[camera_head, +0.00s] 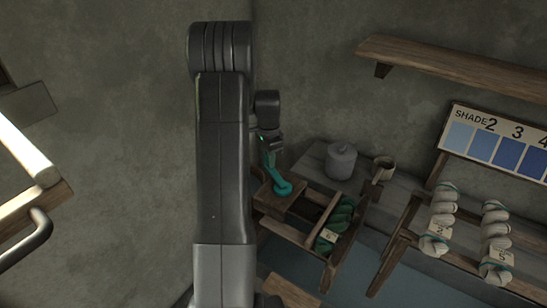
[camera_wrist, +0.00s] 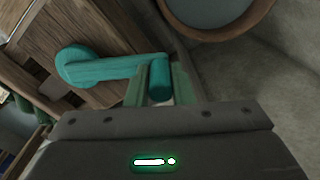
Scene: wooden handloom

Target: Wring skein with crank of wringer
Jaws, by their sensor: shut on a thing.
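The wringer (camera_head: 290,211) is a wooden frame in the middle of the head view, with a teal crank (camera_head: 282,187) on its near left end. The crank also shows in the wrist view (camera_wrist: 108,68), its arm running across the wooden end board to a round handle. My gripper (camera_wrist: 160,82) is shut on the crank's handle, one finger on each side. In the head view, my gripper (camera_head: 270,147) is small and partly hidden behind my arm. A dark green skein (camera_head: 338,222) with a pale tag lies in the wringer frame.
A grey lidded pot (camera_head: 341,160) and a brown cup (camera_head: 383,168) stand on the bench behind the wringer. Tagged pale skeins (camera_head: 441,215) hang on a rack at right, below a shade board (camera_head: 497,145). A round vessel (camera_wrist: 215,12) is close above the gripper in the wrist view.

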